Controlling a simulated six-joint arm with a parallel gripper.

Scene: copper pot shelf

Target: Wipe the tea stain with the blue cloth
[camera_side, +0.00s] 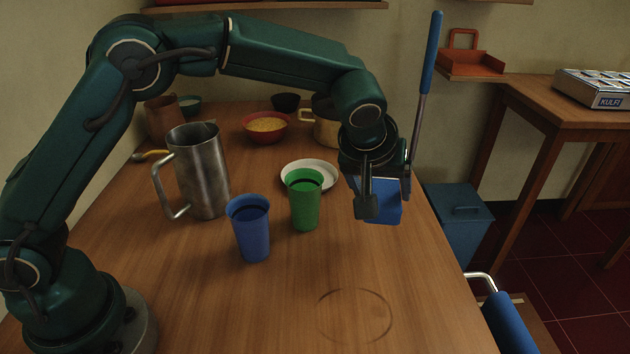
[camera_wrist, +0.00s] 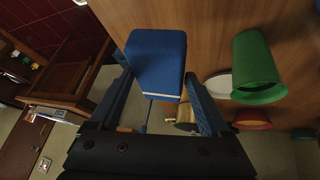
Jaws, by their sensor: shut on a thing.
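The blue cloth (camera_side: 387,206) is a folded block with a pale line along one edge in the wrist view (camera_wrist: 156,62). My gripper (camera_side: 386,196) is shut on it, with one finger on each side; the fingers also show in the wrist view (camera_wrist: 162,98). It holds the cloth near the table's right edge, beyond the stain in the side view. Whether the cloth touches the table is hard to tell. The tea stain (camera_side: 355,290) is a thin brown ring on the bare wood at the front right. The stain is not visible in the wrist view.
A green cup (camera_side: 305,205), a white plate (camera_side: 325,165) and a blue cup (camera_side: 252,235) stand left of my gripper. A metal pitcher (camera_side: 200,175) is further left. A pot (camera_side: 324,132) stands behind. The wood around the stain is clear.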

